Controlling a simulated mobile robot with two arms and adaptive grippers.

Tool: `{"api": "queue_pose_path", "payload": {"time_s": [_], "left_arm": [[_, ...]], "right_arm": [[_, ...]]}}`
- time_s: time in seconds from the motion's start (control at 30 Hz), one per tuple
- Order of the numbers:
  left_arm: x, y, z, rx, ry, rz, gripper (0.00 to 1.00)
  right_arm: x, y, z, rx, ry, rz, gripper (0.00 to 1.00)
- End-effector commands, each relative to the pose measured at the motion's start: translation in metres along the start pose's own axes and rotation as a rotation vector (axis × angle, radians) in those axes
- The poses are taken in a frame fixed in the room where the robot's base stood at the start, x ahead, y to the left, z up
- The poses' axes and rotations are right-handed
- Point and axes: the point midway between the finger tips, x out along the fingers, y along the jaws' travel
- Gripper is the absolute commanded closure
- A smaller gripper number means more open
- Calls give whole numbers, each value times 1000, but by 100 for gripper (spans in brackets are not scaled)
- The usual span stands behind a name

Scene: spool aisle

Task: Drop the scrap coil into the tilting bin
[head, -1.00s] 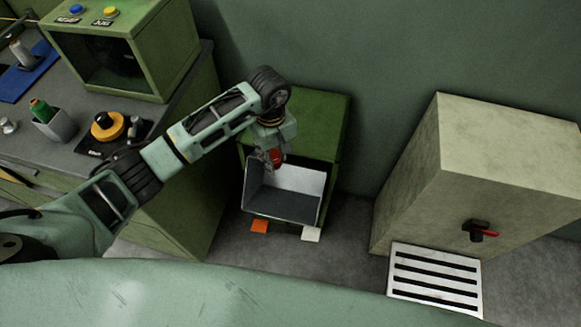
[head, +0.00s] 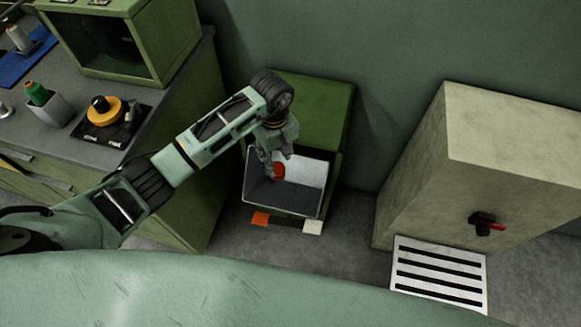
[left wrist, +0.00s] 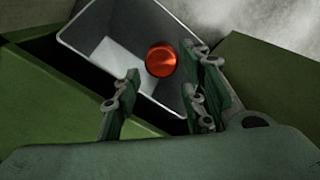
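The scrap coil (head: 278,171) is a small red, round piece. In the head view it shows just below my left gripper (head: 268,158), over the tilting bin (head: 314,188), a light grey open box tipped out of a green cabinet. In the left wrist view the coil (left wrist: 161,60) lies beyond the spread fingertips of my left gripper (left wrist: 163,82), within the outline of the bin (left wrist: 88,25). The fingers are open and clear of the coil. I cannot tell whether the coil touches the bin's inside. My right gripper is not in view.
The green cabinet (head: 312,108) stands behind the bin. Orange (head: 260,218) and white (head: 312,227) tags show below it. A workbench (head: 165,135) with a yellow spool (head: 104,111) is at left. A beige block (head: 470,150) and a slotted white grate (head: 440,272) are at right.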

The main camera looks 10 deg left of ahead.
Motion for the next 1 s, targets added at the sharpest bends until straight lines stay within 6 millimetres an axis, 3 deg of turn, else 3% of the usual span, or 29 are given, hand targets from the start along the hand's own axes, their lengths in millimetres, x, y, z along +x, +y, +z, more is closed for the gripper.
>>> {"api": "queue_pose_path", "payload": {"time_s": [0.1,0.47,0.57,1.0], "left_arm": [[0,0,0,0,0,0,48],[-4,0,-1,0,2,0,48],[-15,1,-2,1,3,3,48],[-102,1,-1,1,3,3,48]], "right_arm": [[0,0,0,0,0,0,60],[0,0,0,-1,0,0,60],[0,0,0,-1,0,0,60],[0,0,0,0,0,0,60]]}}
